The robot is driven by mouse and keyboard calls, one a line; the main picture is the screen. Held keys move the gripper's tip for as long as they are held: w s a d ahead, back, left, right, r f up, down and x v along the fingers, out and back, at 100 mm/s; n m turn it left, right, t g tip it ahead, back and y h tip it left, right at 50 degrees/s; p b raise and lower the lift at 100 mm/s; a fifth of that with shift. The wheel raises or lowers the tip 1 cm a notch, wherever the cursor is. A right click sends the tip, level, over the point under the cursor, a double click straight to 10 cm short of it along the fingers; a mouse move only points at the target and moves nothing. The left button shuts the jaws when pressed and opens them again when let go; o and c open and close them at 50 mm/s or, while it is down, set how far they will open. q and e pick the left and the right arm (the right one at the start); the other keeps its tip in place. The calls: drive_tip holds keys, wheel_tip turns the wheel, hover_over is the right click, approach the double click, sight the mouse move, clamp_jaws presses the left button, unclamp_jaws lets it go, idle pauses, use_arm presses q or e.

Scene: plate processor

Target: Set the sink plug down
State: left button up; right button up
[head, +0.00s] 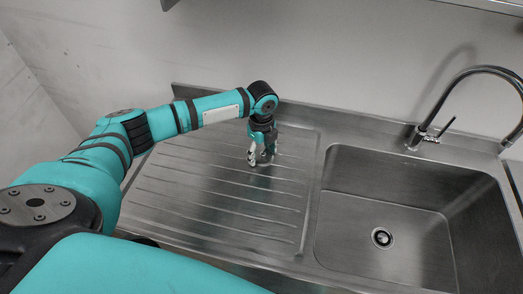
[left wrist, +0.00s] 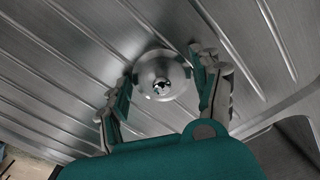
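The sink plug (left wrist: 161,72), a round shiny metal disc with a small knob, shows in the left wrist view against the ribbed drainboard (head: 190,185). My left gripper (head: 262,156) is low over the back right part of the drainboard in the head view. In the left wrist view its fingers (left wrist: 160,84) stand apart on both sides of the plug, with narrow gaps showing beside it. The plug seems to lie on the drainboard, though its underside is hidden. In the head view the plug is mostly hidden by the fingers. My right gripper is not in view.
The sink basin (head: 355,180) with its drain (head: 382,238) lies right of the drainboard. A curved black and chrome faucet (head: 440,105) stands behind the basin. The wall (head: 300,55) rises close behind the counter. The left and front of the drainboard are clear.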

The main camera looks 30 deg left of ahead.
sight(262, 152)
use_arm(q)
drive_tip(key=shift+o, duration=1.3)
drive_tip(key=shift+r, duration=0.15)
drive_tip(key=shift+r, duration=0.3)
wheel_tip(262, 152, up, 12)
drive_tip(key=b, duration=0.2)
drive_tip(key=shift+f+b, duration=0.25)
drive_tip(key=shift+b, duration=0.1)
